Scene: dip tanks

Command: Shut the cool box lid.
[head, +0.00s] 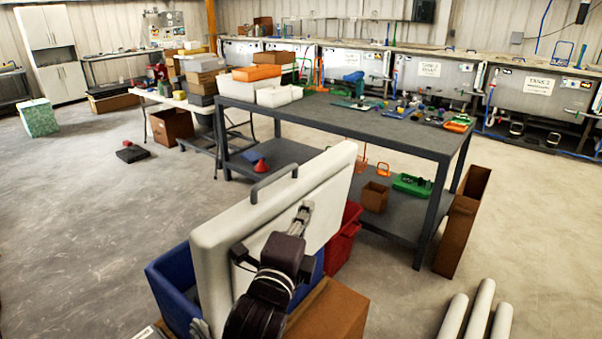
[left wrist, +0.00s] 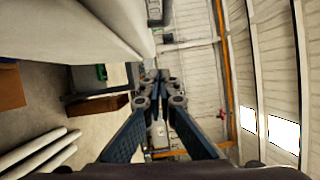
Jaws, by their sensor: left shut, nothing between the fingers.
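The cool box lid (head: 322,200) is a thick white slab standing raised and tilted, with a grey handle (head: 275,181) along its upper edge. The blue cool box body (head: 172,287) shows below it at the left; its inside is mostly hidden by the lid and my arm. My left gripper (head: 304,212) is shut and empty, in front of the lid's near face, close to it; I cannot tell whether it touches. In the left wrist view the shut fingers (left wrist: 160,78) point ahead, with the white lid (left wrist: 85,35) beside them at upper left. My right gripper is not in view.
A cardboard box (head: 335,312) and red bins (head: 342,240) stand close to the cool box. A dark worktable (head: 385,133) with tools is behind it. White rolls (head: 478,312) stand at lower right.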

